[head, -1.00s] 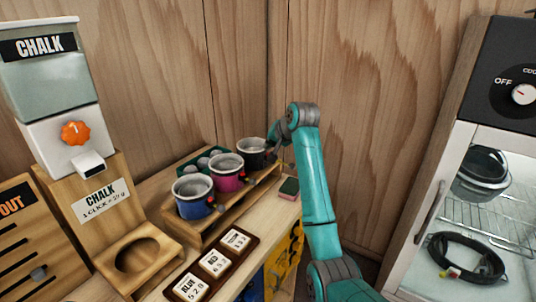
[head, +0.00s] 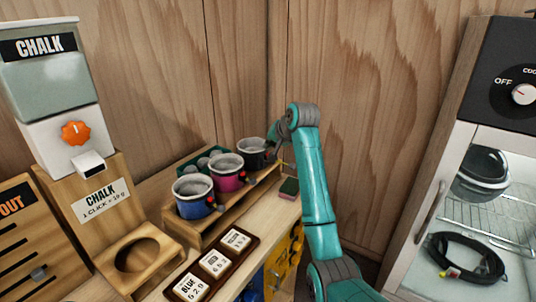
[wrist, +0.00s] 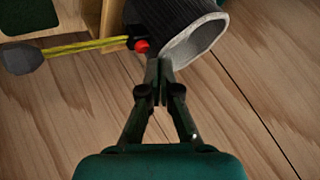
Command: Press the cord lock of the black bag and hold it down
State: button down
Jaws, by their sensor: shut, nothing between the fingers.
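The black bag (head: 252,154) is the farthest of three chalk bags in the wooden rack, with a pale rim. In the wrist view the black bag (wrist: 172,22) is at the top, its pale opening toward the right. Its cord lock (wrist: 141,46) shows a red button beside the bag, with a yellow cord running left to a grey end. My gripper (wrist: 158,64) is shut and empty, its fingertips just below the bag's rim and close to the red button. I cannot tell whether they touch it. In the head view my arm's wrist partly hides the gripper.
A pink bag (head: 227,173) and a blue bag (head: 194,195) stand in the same rack (head: 212,229). Label blocks (head: 214,263) sit in front. A wooden wall (head: 380,110) rises close behind my arm.

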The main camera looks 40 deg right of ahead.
jog(key=shift+f, duration=0.15)
jog(key=shift+f, duration=0.25)
jog(key=shift+s+a+f, duration=0.1)
jog(key=shift+f, duration=0.8)
dwell(1.2)
jog(key=shift+r, duration=1.35)
jog(key=shift+r, duration=0.1)
jog(key=shift+r, duration=2.45)
